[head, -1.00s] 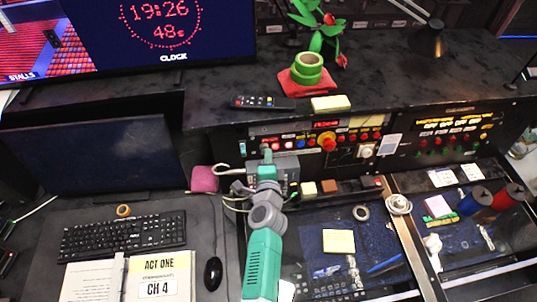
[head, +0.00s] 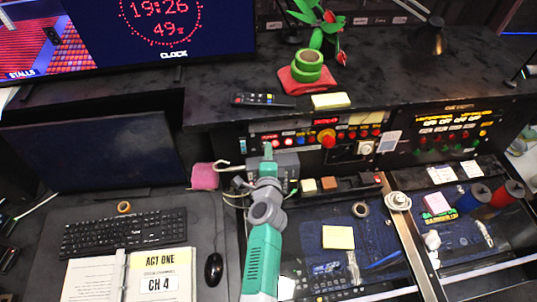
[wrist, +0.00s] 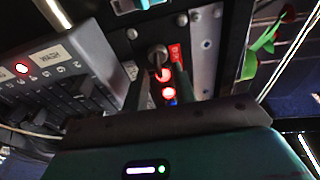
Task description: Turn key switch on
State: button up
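The key switch (wrist: 157,55) shows in the wrist view as a round metal lock with a key in it, on a dark panel beside a small red label. My gripper (wrist: 159,76) is open, with one dark finger on each side of the line to the key. The fingertips look close to the key, but I cannot tell whether they touch it. In the head view my gripper (head: 267,150) reaches the left end of the control panel (head: 345,136), and my arm hides the key switch there.
Lit red buttons (wrist: 167,83) sit just below the key. A grey fader box (wrist: 62,75) labelled WASH stands close on the left in the wrist view. In the head view, a red mushroom button (head: 327,138) lies to the right, and a pink block (head: 205,176) to the left.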

jog(key=shift+s+r+p, duration=0.15)
jog(key=shift+s+p, duration=0.1)
jog(key=shift+p, duration=0.1)
jog(key=s+p, duration=0.4)
jog(key=s, duration=0.3)
jog(key=shift+r, duration=0.4)
jog(key=shift+s, duration=0.1)
